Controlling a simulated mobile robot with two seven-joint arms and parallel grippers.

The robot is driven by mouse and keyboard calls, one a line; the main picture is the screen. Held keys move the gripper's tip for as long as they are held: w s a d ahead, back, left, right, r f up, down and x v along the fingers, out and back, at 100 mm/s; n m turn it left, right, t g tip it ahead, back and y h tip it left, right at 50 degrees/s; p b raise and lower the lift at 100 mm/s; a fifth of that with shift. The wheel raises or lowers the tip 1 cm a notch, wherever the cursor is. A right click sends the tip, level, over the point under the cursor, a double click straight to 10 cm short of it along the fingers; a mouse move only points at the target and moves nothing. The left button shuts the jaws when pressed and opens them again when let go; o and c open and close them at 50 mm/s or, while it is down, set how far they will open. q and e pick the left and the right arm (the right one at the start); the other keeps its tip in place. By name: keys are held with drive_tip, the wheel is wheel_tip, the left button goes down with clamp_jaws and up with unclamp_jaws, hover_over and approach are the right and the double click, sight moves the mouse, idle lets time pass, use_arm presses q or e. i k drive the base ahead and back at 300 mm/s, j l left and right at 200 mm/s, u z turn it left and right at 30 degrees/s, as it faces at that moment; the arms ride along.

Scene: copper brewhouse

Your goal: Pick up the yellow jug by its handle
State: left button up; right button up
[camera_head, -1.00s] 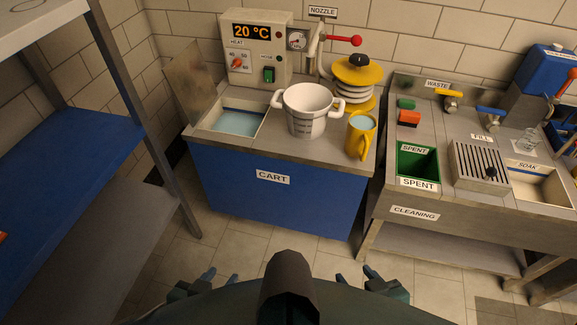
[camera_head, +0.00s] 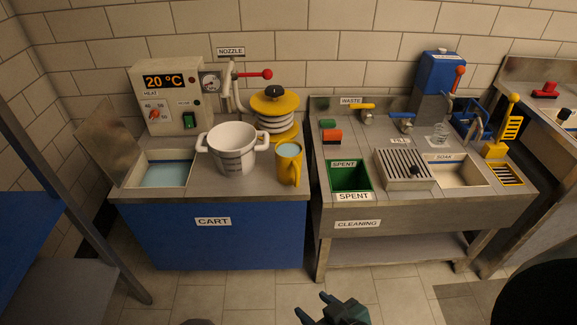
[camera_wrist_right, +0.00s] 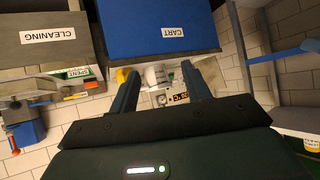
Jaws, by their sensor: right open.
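The yellow jug (camera_head: 286,168) stands upright near the front right corner of the cart top, with pale blue liquid inside. Its handle (camera_head: 296,174) faces the front right. My right gripper (camera_head: 313,304) is open and empty, low in front of the gap between cart and cleaning bench, well short of the jug. In the upside-down right wrist view, its two fingers (camera_wrist_right: 160,72) point toward the cart, and a bit of yellow, likely the jug (camera_wrist_right: 122,74), shows beside one finger. My left gripper is not seen.
A white two-handled pot (camera_head: 232,155) stands just left of the jug. A yellow-and-white stack (camera_head: 276,118) is behind it. The cart (camera_head: 211,245) has a water basin at left. The cleaning bench (camera_head: 358,224) stands to the right with a green spent bin (camera_head: 350,177). Floor in front is open.

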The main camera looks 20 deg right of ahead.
sight(288, 153)
drive_tip(key=i+l, duration=0.1)
drive_tip(key=l, duration=0.35)
drive_tip(key=i+l, duration=0.1)
drive_tip(key=l, duration=0.35)
drive_tip(key=i+l+u, duration=0.1)
drive_tip(key=l, duration=0.35)
drive_tip(key=i+l, duration=0.15)
drive_tip(key=l, duration=0.75)
drive_tip(key=i+u, duration=0.05)
drive_tip(key=i, duration=0.05)
